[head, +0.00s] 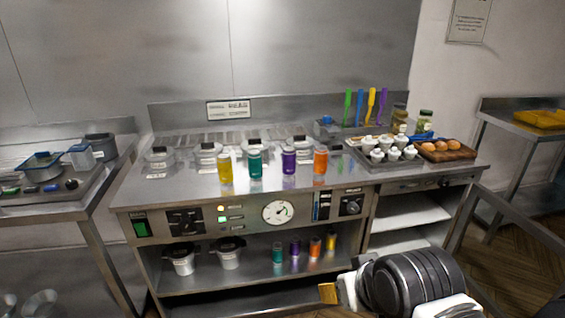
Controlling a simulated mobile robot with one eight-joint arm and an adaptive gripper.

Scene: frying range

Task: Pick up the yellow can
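A yellow can (225,169) stands upright on the front part of the steel counter (140,196), leftmost in a row with a teal can (255,163), a purple can (289,161) and an orange can (320,161). A smaller yellow can (331,241) stands on the shelf below, at the right end of another row. My arm shows at the bottom right, low in front of the range. My gripper's end (328,292) is small and seen from the side, well apart from both yellow cans. Whether its fingers are open or shut is not clear.
Lidded containers (208,153) stand behind the cans. A tray of white cups (378,155) and a board with eggs (446,152) are at the right. Two pots (183,262) sit on the lower shelf (215,283). The counter left of the yellow can is clear.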

